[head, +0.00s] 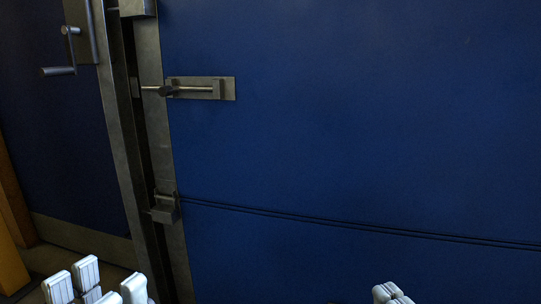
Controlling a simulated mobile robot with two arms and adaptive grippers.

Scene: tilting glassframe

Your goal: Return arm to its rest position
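My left gripper (98,284) shows at the bottom left edge as several white fingertip pads. The pads stand apart with a gap between them, and I see nothing held in it. My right gripper (391,294) shows only as white tips at the bottom edge, right of centre. Its fingers are mostly cut off by the frame, so I cannot tell its opening. Both grippers appear in front of a large blue panel (360,130). Neither visibly touches it. The arm links are out of view.
A metal bolt latch (200,88) sits on the panel's left side. A lower metal fitting (165,208) sits by a dark vertical gap. A crank handle (60,70) sticks out at upper left. A yellow-brown post (12,260) stands at the left edge.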

